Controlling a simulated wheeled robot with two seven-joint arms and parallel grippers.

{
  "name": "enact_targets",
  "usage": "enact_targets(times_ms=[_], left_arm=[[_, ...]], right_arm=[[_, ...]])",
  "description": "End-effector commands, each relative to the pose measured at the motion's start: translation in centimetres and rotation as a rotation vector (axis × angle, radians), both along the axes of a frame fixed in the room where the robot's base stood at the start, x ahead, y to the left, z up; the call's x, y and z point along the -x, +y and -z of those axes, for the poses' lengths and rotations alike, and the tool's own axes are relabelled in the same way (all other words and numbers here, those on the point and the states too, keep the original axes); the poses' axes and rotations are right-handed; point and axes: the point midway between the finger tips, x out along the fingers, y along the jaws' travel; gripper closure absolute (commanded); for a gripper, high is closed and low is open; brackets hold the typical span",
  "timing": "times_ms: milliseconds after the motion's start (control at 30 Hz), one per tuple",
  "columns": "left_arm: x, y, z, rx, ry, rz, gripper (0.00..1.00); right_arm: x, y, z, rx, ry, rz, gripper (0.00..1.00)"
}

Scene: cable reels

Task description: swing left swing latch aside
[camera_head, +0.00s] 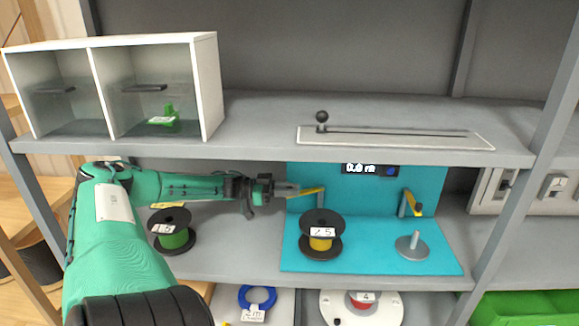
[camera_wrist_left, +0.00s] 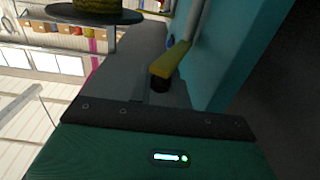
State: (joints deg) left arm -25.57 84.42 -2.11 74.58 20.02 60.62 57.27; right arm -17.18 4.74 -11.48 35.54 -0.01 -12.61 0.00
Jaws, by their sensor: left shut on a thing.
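The left swing latch (camera_head: 311,190) is a yellow bar on a grey post at the left of the teal stand (camera_head: 370,265). It reaches out to the left from its post. My left gripper (camera_head: 293,190) comes in from the left and is shut on the latch's free end. In the left wrist view the yellow latch (camera_wrist_left: 175,58) shows in front of the gripper with a dark tip; the fingers are hard to make out there. A second yellow latch (camera_head: 414,205) hangs tilted on the right post. My right gripper is out of view.
A black reel with yellow cable, labelled 25, (camera_head: 320,236) stands on the teal base, beside an empty spindle (camera_head: 412,243). A green-cable reel (camera_head: 173,233) stands below my left arm. The shelf above (camera_head: 260,120) carries a slotted rail and a glass-fronted cabinet (camera_head: 213,85).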

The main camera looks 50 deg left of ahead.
Motion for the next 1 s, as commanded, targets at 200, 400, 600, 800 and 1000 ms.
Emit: enact_targets(times_ms=[200, 400, 600, 800, 1000], left_arm=[[0.0, 0.0, 0.0, 0.0, 0.0, -0.001, 0.79], [0.0, 0.0, 0.0, 0.0, 0.0, -0.001, 0.62], [0.1, 0.1, 0.0, 0.0, 0.0, -0.001, 0.62], [1.2, 1.0, -0.2, 0.002, 0.004, -0.002, 0.62], [4.2, 3.4, -0.4, 0.0, 0.004, -0.004, 0.62]], right_arm=[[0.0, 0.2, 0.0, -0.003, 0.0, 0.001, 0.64], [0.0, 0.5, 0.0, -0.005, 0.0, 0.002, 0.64], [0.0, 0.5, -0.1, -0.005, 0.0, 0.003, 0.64], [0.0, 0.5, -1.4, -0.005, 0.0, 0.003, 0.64], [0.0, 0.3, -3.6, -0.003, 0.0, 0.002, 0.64]])
